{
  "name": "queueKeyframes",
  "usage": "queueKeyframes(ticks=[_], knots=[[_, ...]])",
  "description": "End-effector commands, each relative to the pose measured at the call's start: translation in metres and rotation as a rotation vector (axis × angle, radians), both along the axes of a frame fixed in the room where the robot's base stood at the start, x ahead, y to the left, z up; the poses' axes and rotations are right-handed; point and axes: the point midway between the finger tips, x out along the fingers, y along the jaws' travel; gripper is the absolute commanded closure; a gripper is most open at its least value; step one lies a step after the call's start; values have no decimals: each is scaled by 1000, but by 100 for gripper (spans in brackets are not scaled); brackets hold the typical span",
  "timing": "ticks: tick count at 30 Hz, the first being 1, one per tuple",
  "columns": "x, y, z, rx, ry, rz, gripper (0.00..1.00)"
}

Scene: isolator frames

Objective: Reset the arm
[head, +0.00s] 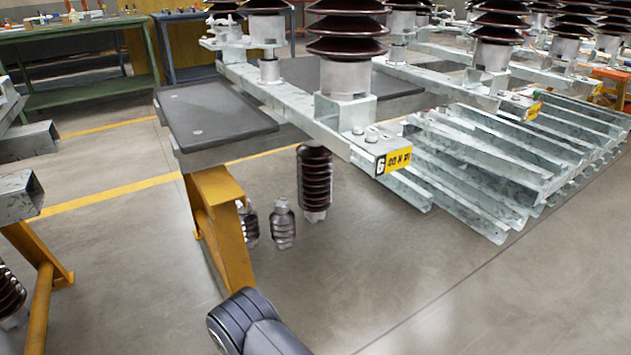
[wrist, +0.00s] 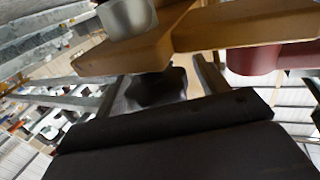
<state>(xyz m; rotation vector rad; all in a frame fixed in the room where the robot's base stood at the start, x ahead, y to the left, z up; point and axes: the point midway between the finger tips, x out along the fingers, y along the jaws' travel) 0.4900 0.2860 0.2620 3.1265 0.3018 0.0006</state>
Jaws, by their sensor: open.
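A dark grey rounded part of my arm (head: 255,325) rises from the bottom edge of the head view, beside the yellow trestle leg. The end of the arm does not show there. In the wrist view, large dark shapes fill the lower and middle part close to the camera; I take them to be my gripper (wrist: 160,104). It is open, and I see nothing held in it. The exact fingertips are hard to make out.
A yellow trestle leg (head: 222,225) stands close to my arm, under a dark-topped bench (head: 215,115). Galvanised isolator frames (head: 300,115) with brown insulators (head: 347,35) lie across it. Steel channels (head: 500,165) are stacked at right. The front floor (head: 430,290) is clear.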

Motion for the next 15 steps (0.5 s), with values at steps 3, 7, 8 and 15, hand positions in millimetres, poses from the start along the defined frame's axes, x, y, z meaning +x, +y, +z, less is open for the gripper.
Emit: queueKeyframes(ticks=[3,7,8,15], knots=[[1,-1,0,0,0,43,31],[1,0,0,1,0,98,31],[0,0,0,0,1,113,31],[0,2,0,0,0,222,31]])
